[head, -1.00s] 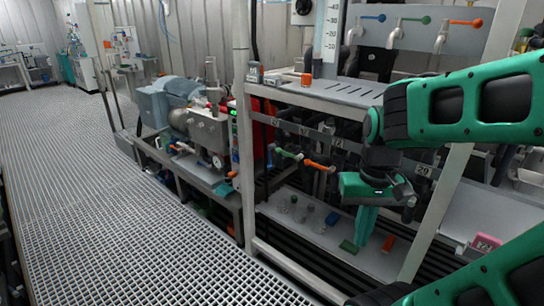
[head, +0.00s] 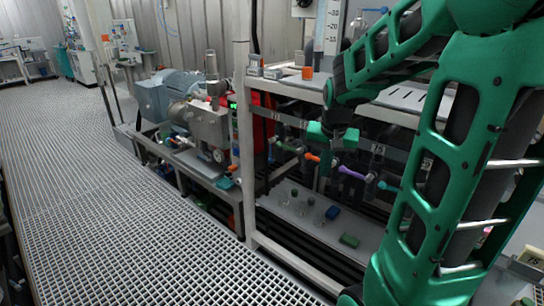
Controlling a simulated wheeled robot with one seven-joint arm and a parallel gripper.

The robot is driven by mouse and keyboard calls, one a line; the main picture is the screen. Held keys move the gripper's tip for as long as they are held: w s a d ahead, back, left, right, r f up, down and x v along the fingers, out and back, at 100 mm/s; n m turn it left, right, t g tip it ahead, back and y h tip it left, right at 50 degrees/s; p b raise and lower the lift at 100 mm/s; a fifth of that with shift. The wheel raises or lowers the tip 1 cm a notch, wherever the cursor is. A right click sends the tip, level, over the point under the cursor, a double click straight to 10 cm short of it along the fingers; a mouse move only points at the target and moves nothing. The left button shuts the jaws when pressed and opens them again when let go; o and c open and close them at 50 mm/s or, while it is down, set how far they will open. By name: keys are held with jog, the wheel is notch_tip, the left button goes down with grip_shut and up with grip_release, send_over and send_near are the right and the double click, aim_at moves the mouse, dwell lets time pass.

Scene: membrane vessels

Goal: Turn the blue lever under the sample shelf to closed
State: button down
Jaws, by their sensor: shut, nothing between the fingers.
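Under the sample shelf (head: 392,108), a row of valve levers shows in the head view: a green one (head: 285,145), an orange one (head: 312,157), a purple one (head: 351,172) and a teal one (head: 388,186). I cannot clearly pick out a blue lever in this row; one may be hidden behind my arm or gripper. My gripper (head: 325,166) hangs below the shelf's front edge, close to the orange and purple levers. It is shut and holds nothing. Its fingers are small in view, and I cannot tell whether they touch a lever.
A blue lever (head: 378,10) shows above the shelf, partly behind my arm. An orange-capped item (head: 307,72) stands on the shelf. A pump (head: 165,95) stands left; the grating floor (head: 110,210) is clear.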

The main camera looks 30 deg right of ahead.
jog(key=w+d+f+m+t, duration=0.1)
jog(key=w+d, duration=0.1)
jog(key=w, duration=0.5)
jog(key=w+d+f+m+t, duration=0.1)
jog(key=w+f, duration=0.1)
jog(key=w, duration=0.6)
jog(key=m+t, duration=0.2)
send_near(271, 151)
jog(key=s, duration=0.7)
jog(key=w+d+f, duration=0.1)
jog(key=w+f, duration=0.6)
jog(key=w, duration=0.2)
jog(key=shift+w+f+h, duration=0.35)
jog(key=shift+f+h, duration=0.05)
